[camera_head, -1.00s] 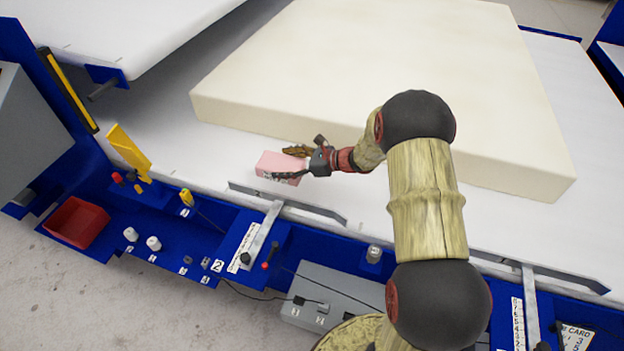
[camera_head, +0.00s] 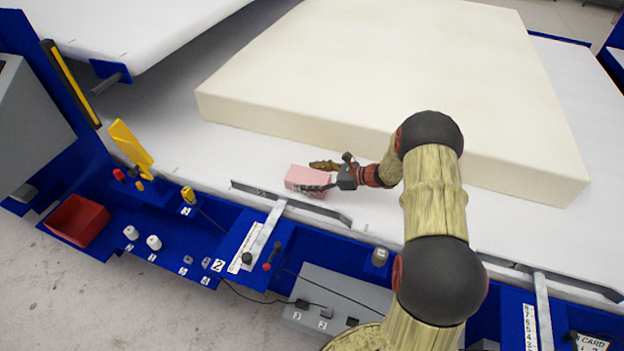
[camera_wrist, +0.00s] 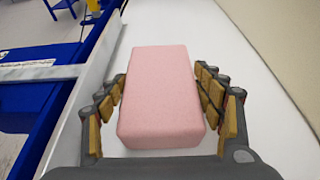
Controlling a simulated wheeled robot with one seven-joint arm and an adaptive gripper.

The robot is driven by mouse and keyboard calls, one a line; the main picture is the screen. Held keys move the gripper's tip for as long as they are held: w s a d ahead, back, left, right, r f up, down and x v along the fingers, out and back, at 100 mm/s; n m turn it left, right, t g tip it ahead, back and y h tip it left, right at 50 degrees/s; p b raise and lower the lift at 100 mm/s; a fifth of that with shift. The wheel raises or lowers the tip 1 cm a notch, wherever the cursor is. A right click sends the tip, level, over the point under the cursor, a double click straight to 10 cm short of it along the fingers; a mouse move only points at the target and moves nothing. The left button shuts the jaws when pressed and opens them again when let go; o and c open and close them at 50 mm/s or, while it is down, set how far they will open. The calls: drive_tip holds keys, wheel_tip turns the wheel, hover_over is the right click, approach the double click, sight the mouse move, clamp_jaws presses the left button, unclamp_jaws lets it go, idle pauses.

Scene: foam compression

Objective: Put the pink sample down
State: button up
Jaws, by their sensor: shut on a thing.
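The pink sample (camera_head: 307,178) is a small pink block over the white surface, close to its front metal rail. My gripper (camera_head: 325,178) has its fingers along both sides of the block's near end. In the wrist view the pink sample (camera_wrist: 163,95) lies lengthwise between the two padded fingers of my gripper (camera_wrist: 163,108), its far end pointing ahead. Its underside is hidden, so I cannot tell whether it touches the white surface.
A large cream foam slab (camera_head: 390,90) lies just behind my gripper. A metal rail (camera_head: 290,204) runs along the front edge. The white surface (camera_head: 210,150) is free to the left. A blue ledge holds a red bin (camera_head: 77,220) and a yellow-handled tool (camera_head: 188,196).

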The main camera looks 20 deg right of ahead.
drive_tip(key=shift+f, duration=0.1)
drive_tip(key=o, duration=0.9)
drive_tip(key=shift+c, duration=0.2)
